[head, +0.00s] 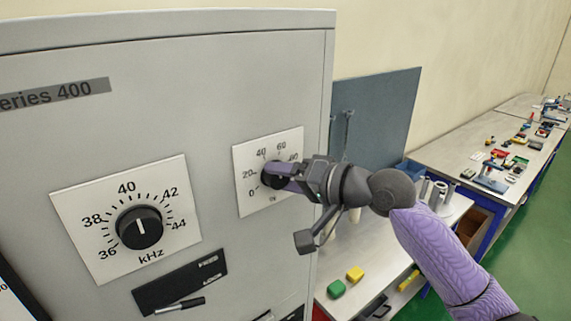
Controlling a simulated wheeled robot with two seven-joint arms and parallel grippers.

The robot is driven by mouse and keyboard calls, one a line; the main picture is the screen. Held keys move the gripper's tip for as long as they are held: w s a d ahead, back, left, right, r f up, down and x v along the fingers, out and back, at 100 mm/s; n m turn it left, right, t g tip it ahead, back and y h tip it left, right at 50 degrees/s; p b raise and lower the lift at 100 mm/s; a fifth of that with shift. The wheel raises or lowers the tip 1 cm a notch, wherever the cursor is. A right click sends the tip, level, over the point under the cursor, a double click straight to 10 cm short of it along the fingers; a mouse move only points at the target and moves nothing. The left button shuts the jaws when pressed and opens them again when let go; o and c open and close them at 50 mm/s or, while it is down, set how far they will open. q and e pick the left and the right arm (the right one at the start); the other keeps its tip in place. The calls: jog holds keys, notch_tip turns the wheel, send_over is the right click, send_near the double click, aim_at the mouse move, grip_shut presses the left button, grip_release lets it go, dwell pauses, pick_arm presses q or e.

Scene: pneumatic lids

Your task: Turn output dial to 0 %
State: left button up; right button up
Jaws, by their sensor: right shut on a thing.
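The output dial (268,181) is a small black knob on a white square plate (246,151) on the grey cabinet front. Its scale shows 0, 20, 40, 60 and a partly covered 80, with a % mark below. My right gripper (279,177) is shut on the output dial, its arm coming in from the right. The fingers cover much of the knob, so its pointer cannot be read. My left gripper is not in view.
A larger kHz dial (140,228) sits on the cabinet (170,90) to the left, above a black switch plate (180,283). A blue-grey panel (385,115) stands behind my right arm.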

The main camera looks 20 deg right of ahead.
jog(key=n+h+p, duration=0.1)
jog(key=n+p, duration=0.1)
jog(key=n+h+p, duration=0.1)
jog(key=n, duration=0.1)
jog(key=shift+a+r+n+h+p, duration=0.1)
jog(key=shift+n+h+p, duration=0.3)
jog(key=shift+s+a+n+h, duration=0.1)
jog(key=shift+n+h, duration=0.8)
jog(key=shift+n, duration=0.3)
jog(key=shift+a+n+t+h, duration=0.1)
jog(key=shift+n+t+h, duration=0.3)
jog(key=shift+n+h, duration=0.55)
jog(key=n+t+h, duration=0.1)
jog(key=n, duration=0.1)
jog(key=n+h, duration=0.1)
jog(key=n, duration=0.2)
jog(key=shift+a+f+t, duration=0.1)
jog(key=shift+f+t, duration=0.1)
jog(key=shift+t, duration=0.2)
jog(key=shift+n+h, duration=0.25)
jog(key=o, duration=1.3)
jog(key=shift+r, duration=0.1)
